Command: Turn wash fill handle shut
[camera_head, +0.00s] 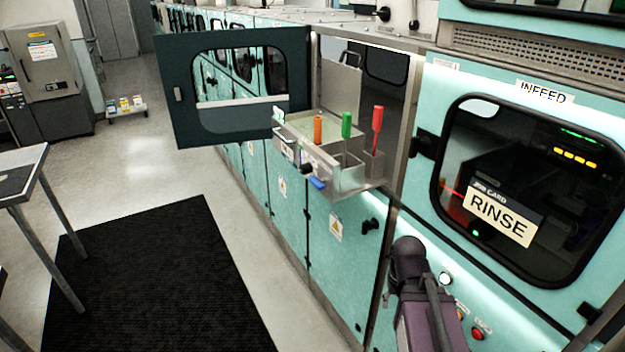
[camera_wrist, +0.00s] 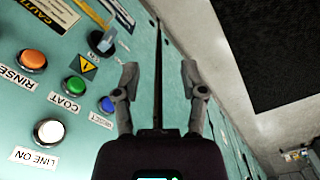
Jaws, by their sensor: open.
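No label reading wash fill is legible. A blue lever (camera_head: 317,183) and a dark knob (camera_head: 307,168) sit on the front of the metal tray unit (camera_head: 350,181), which sticks out from the open machine bay. Which of them, if either, is the wash fill handle I cannot tell. My gripper (camera_wrist: 160,75) is open and empty in the wrist view, its two fingers apart in front of the teal machine panel. In the head view my arm is at the lower right, to the right of and below the tray unit; the fingers cannot be made out there.
An open dark door (camera_head: 180,130) stands left of the tray. Orange (camera_head: 317,130), green (camera_head: 346,125) and red (camera_head: 377,118) handles rise from the tray. Panel buttons include a white LINE ON button (camera_wrist: 49,132).

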